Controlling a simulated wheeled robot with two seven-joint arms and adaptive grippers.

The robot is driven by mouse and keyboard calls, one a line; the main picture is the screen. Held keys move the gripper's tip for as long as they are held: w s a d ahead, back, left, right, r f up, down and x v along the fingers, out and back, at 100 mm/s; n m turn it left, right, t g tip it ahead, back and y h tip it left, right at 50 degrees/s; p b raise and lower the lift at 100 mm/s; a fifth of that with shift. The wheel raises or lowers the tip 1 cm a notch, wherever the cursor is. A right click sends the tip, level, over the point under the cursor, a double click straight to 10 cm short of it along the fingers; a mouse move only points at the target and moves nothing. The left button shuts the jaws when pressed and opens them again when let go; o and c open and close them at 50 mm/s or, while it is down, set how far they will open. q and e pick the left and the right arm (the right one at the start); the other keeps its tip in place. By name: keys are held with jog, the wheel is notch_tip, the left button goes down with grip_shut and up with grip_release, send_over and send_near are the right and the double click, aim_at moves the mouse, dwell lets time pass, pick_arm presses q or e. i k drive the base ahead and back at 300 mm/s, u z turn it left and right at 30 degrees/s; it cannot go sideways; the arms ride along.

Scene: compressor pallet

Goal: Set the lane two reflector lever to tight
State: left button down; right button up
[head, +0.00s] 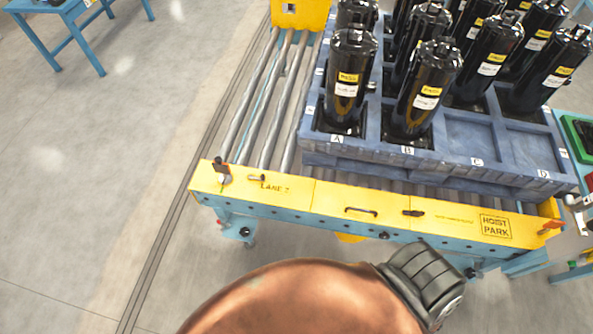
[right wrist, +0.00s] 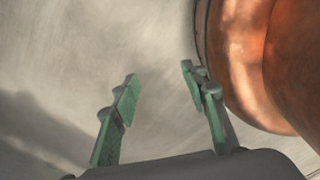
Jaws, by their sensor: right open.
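The yellow front panel (head: 330,205) of the roller conveyor carries a "LANE 2" label (head: 274,187) near its left end. Beside the label is a small dark lever-like piece (head: 257,178). At the panel's left corner is a small orange-and-black fitting with a pale round part (head: 222,173); which of these is the lane two reflector lever, and its setting, I cannot tell. My right gripper (right wrist: 160,75) is open and empty in the right wrist view, with its green fingers apart over grey floor. It touches nothing visible. My left gripper is not in view.
A blue pallet (head: 385,152) with several black compressors (head: 348,80) stands on the rollers behind the panel. A dark handle (head: 361,211) and a latch-like piece (head: 413,213) sit on the panel. A blue table (head: 75,30) stands far left.

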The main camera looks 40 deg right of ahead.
aim_at(250, 177)
jog(key=z, duration=0.15)
jog(key=i, duration=0.7)
jog(key=z, duration=1.85)
